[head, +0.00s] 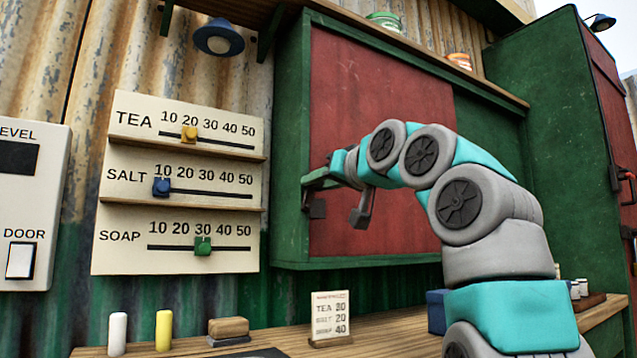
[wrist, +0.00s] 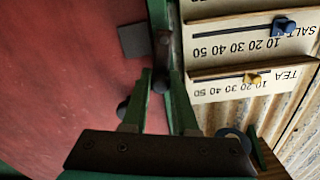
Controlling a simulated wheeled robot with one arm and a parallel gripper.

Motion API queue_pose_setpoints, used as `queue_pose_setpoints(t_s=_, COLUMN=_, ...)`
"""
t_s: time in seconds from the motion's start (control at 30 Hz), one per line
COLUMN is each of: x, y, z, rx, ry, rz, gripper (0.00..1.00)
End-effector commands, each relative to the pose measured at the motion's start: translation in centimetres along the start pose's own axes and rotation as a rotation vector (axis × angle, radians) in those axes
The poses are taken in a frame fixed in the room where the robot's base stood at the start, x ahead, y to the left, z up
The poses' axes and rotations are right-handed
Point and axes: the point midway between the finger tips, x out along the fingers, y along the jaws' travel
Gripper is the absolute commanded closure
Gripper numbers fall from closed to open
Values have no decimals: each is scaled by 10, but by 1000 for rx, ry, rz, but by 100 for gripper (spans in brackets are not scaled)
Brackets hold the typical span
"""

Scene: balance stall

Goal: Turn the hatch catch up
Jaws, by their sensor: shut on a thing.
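The hatch (head: 382,140) is a dark red panel in a green frame, and it looks closed. My gripper (head: 312,181) is at the hatch's left edge. In the wrist view, its two green fingers (wrist: 161,86) close on the dark catch (wrist: 162,50). The catch reaches away from the fingertips toward the picture's top, and this view is upside down. A grey plate (wrist: 133,41) sits beside it on the red panel. In the head view, a dark piece (head: 316,208) hangs below the fingers. The fingers hide the gripped end of the catch.
Left of the hatch is a board with TEA (head: 189,133), SALT (head: 161,187) and SOAP (head: 203,246) sliders. A blue lamp (head: 218,38) hangs above. The counter below holds a white stick (head: 117,334), a yellow stick (head: 163,330), a brush (head: 229,328) and a price card (head: 330,316).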

Motion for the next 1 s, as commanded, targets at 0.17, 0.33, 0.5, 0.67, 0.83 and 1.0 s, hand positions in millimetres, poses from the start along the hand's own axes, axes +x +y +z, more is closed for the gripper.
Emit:
queue_pose_setpoints(t_s=0.17, x=0, y=-5, z=-2, rx=-82, ry=5, rz=-1, gripper=100)
queue_pose_setpoints(t_s=0.33, x=0, y=-10, z=-1, rx=-203, ry=4, rz=-1, gripper=100)
queue_pose_setpoints(t_s=0.5, x=0, y=-13, z=1, rx=-266, ry=2, rz=-1, gripper=100)
queue_pose_setpoints(t_s=0.67, x=0, y=-13, z=1, rx=-271, ry=1, rz=-1, gripper=100)
queue_pose_setpoints(t_s=0.83, x=0, y=-13, z=1, rx=-270, ry=1, rz=-1, gripper=70)
queue_pose_setpoints(t_s=1.0, x=0, y=-13, z=1, rx=-269, ry=1, rz=-1, gripper=51)
